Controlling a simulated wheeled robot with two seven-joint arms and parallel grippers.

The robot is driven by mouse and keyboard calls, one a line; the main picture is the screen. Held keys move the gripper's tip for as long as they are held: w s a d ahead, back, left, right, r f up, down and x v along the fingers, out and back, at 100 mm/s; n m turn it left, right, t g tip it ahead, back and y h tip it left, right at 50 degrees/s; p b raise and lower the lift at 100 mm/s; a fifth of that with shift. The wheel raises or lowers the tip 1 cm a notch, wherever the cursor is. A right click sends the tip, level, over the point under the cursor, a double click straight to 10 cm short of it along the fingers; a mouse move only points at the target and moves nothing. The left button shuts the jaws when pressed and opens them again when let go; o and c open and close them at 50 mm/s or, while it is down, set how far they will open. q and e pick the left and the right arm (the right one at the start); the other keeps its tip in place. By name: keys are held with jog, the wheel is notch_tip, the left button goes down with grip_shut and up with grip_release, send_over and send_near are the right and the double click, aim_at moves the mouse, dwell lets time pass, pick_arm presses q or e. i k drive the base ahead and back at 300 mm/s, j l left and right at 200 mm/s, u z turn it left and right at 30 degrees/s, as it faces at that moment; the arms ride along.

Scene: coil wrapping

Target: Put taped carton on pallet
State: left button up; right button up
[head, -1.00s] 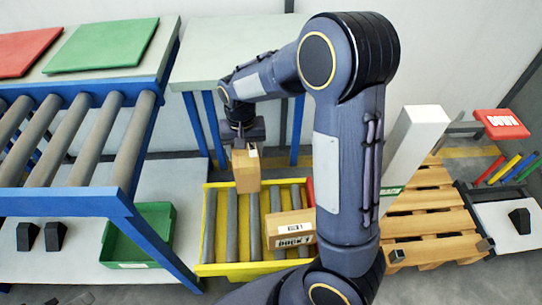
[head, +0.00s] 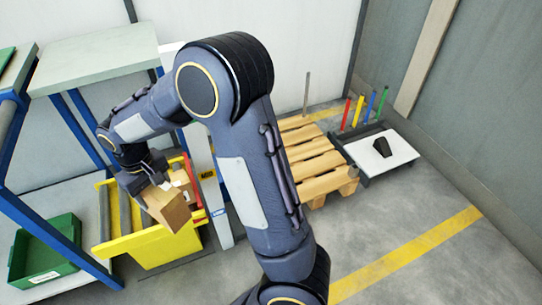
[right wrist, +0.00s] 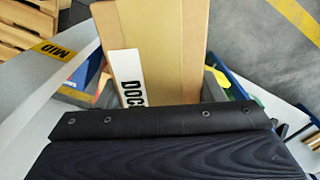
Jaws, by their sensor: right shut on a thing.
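My right gripper (head: 150,182) is shut on a brown cardboard carton (head: 166,206), held tilted over the yellow-framed roller conveyor (head: 150,243). In the right wrist view the held carton (right wrist: 155,35) shows a lengthwise seam or tape strip and a white label with black letters reading "DOC". The wooden pallet (head: 318,165) lies on the floor to the right of my arm, its visible slats bare. A corner of the pallet (right wrist: 30,22) also shows in the right wrist view. A second carton (head: 184,182) is partly hidden behind the held one. My left gripper is not in view.
A pale post (head: 222,232) with a yellow label stands between the conveyor and pallet. A dark-framed white platform (head: 385,152) with coloured posts stands right of the pallet. A green bin (head: 45,255) is at left. Floor at the lower right is clear.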

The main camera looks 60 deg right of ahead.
aim_at(295, 168)
jog(key=l+u, duration=0.15)
jog(key=u, duration=0.3)
jog(key=k+u, duration=0.15)
jog(key=u, duration=0.35)
jog(key=k+l+u, duration=0.1)
jog(key=u, duration=0.35)
jog(key=k+l, duration=1.1)
jog(key=l, duration=0.15)
jog(key=k+l, duration=1.05)
jog(key=l, duration=0.2)
